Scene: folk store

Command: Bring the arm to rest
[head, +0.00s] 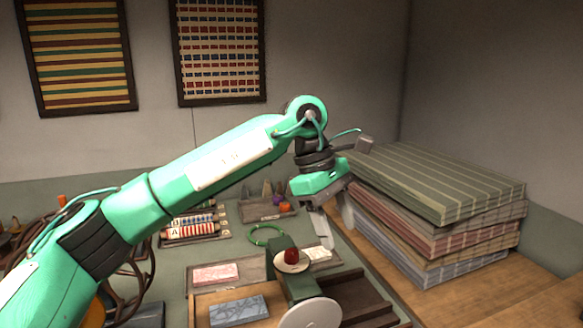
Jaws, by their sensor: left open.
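My left arm (215,160), green with dark joints, comes in from the left and reaches across the view. Its gripper (336,228) points down above the right part of the counter and is open, with nothing visible between its fingers. I cannot tell how much height lies between the fingertips and the things below. My right gripper is out of view.
A tall stack of folded striped cloths (440,185) stands close to the right of the gripper. A green ring (268,234), a tray with rolls (195,231) and small boxes lie on the counter. A white disc (310,315) is at the front. Framed textiles (220,50) hang behind.

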